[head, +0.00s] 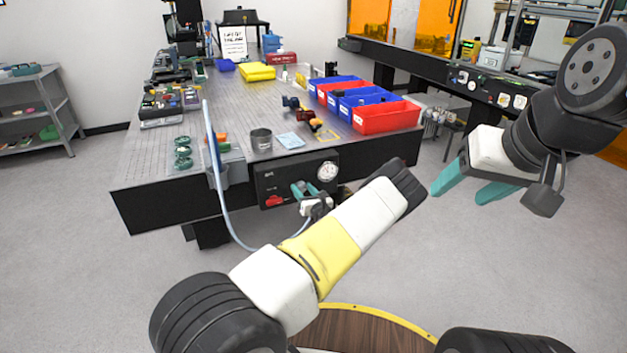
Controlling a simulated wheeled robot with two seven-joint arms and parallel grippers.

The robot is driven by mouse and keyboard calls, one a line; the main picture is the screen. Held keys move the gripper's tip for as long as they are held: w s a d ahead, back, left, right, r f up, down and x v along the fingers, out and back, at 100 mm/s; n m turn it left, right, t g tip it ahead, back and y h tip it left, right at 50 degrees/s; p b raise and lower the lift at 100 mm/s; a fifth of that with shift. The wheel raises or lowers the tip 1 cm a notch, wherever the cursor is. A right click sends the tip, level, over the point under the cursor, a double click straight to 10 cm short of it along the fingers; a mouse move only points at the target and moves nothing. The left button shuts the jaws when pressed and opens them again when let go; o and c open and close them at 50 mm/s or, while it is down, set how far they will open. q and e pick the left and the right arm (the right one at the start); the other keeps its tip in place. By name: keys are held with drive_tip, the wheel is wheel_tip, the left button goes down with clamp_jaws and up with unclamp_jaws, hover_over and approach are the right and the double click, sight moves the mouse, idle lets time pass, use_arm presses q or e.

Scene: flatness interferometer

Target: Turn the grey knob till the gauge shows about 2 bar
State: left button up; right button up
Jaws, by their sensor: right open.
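A black panel (266,179) hangs on the front side of the optical table. It carries a round white gauge (327,171) at its upper right; the needle is too small to read. A red handle (275,201) sits at the panel's lower left. My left gripper (301,188) has its teal fingers at the middle of the panel, left of and below the gauge. I cannot tell if its fingers are apart or closed on something. The grey knob cannot be made out, and the gripper covers that area. My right gripper (463,188) is open and empty, in free air at the right.
The table top (220,112) holds red bins (386,117), blue bins, a grey cup (261,140) and small parts near its front edge. A pale hose (226,213) hangs in front of the table, left of the panel.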

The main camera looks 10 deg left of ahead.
use_arm(q)
clamp_jaws()
drive_tip(key=shift+m, duration=1.8)
drive_tip(key=shift+o, duration=2.2)
unclamp_jaws()
drive_tip(key=v, duration=0.8)
drive_tip(key=shift+f, duration=0.1)
